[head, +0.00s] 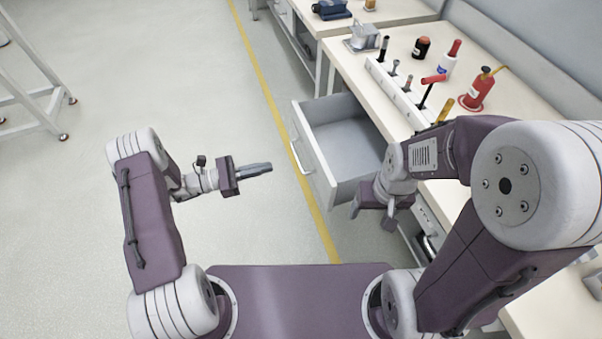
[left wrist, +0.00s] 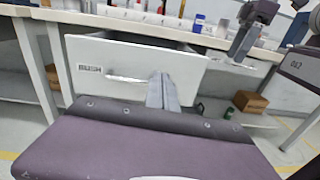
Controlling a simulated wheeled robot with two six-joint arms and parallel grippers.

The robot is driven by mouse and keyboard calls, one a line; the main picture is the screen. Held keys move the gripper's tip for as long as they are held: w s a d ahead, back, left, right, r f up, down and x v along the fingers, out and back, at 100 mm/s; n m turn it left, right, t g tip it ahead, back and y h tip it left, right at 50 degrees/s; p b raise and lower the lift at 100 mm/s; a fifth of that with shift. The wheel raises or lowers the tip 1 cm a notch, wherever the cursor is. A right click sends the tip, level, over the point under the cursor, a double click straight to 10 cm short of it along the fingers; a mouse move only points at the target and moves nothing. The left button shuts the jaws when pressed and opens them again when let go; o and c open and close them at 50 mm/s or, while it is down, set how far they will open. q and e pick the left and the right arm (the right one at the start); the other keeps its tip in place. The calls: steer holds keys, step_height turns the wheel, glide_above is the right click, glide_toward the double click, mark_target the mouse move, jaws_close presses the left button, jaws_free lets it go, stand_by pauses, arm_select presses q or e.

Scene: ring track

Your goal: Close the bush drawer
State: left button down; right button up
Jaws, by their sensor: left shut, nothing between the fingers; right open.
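The bush drawer (head: 345,150) stands pulled out from the workbench, and its grey inside looks empty. In the left wrist view its white front (left wrist: 110,58) carries a BUSH label and a silver handle (left wrist: 130,78). My left gripper (head: 268,168) is shut and empty, apart from the drawer front on its outer side, pointing towards it. Its fingers (left wrist: 162,92) overlap the right part of the front in the left wrist view. My right gripper (head: 376,214) is open, near the drawer's near side; the arm partly hides it.
The workbench top (head: 510,115) holds a white rack (head: 400,92) with tools, a red bottle (head: 479,90) and other containers. Another bench stands behind. Cardboard boxes (left wrist: 250,101) sit on a low shelf.

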arm_select(q)
step_height(320, 180, down, 4)
steer(key=s+n+t, duration=0.1)
steer(key=b, duration=0.1)
glide_toward(315, 163)
steer(key=x, duration=0.6)
steer(key=shift+w+d+f, duration=0.15)
steer(key=shift+w+d, duration=0.05)
steer(key=shift+d, duration=0.15)
arm_select(e)
steer(key=shift+s+d+f, duration=0.1)
steer(key=shift+s+f, duration=0.05)
steer(key=shift+f, duration=0.5)
steer(key=shift+s+d+f, duration=0.1)
steer(key=shift+s+f, duration=0.05)
steer(key=shift+f, duration=0.45)
